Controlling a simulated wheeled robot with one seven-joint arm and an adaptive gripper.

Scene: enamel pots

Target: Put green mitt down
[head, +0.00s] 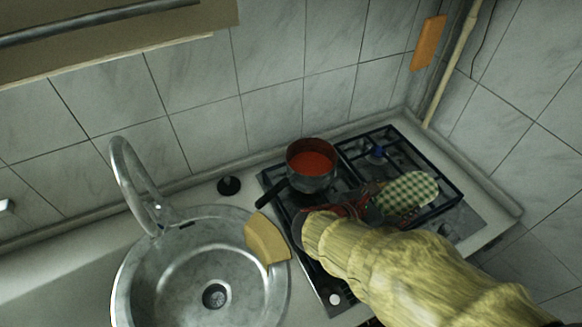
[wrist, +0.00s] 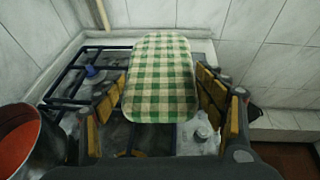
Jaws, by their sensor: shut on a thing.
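The green mitt (head: 408,193) has a green and cream check and is over the right part of the stove in the head view. In the wrist view the mitt (wrist: 160,80) lies between the two fingers of my gripper (wrist: 160,108), pointing away from me. My gripper (head: 372,202) is shut on the mitt's near end, which is partly hidden by the gripper in the head view. I cannot tell whether the mitt touches the stove grate. The stove (head: 462,212) has dark grates and shows under and around the mitt.
A pot (head: 312,178) with red contents stands on the stove left of my gripper; it also shows at the left edge of the wrist view (wrist: 52,150). A round metal sink (head: 165,270) with a tan cloth-like piece (head: 266,240) on its rim lies left. Tiled walls close off the back and right.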

